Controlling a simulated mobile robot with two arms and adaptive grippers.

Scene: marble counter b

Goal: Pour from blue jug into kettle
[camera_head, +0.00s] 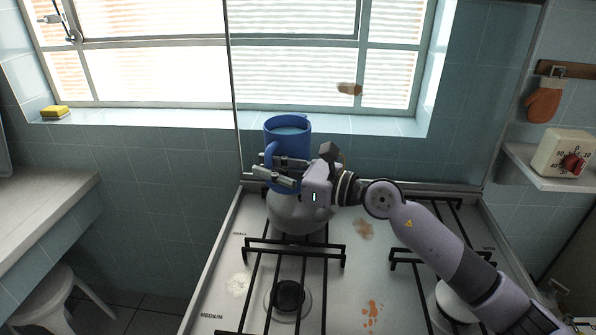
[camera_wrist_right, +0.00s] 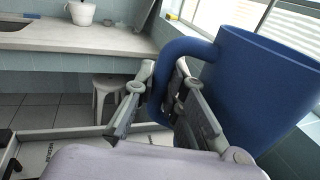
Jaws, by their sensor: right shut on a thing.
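The blue jug (camera_head: 289,135) is held upright, or nearly so, above the rear left of the stove, in front of the window wall. Its open top faces up and the inside looks paler. My right gripper (camera_head: 268,172) is shut on the jug's handle. In the right wrist view the jug (camera_wrist_right: 268,95) fills the right side, and its handle passes between the fingers of the gripper (camera_wrist_right: 160,88). The pale, rounded kettle (camera_head: 298,215) sits on the rear left burner, below the jug and gripper. Its upper part is largely hidden by them. My left gripper is not in view.
The stove (camera_head: 335,290) has black grates (camera_head: 290,252) and brown and orange stains. A window sill (camera_head: 165,118) with a yellow sponge (camera_head: 55,112) is behind. A timer (camera_head: 563,153) stands on a right shelf. A counter (camera_head: 45,205) and white stool (camera_head: 65,295) are left.

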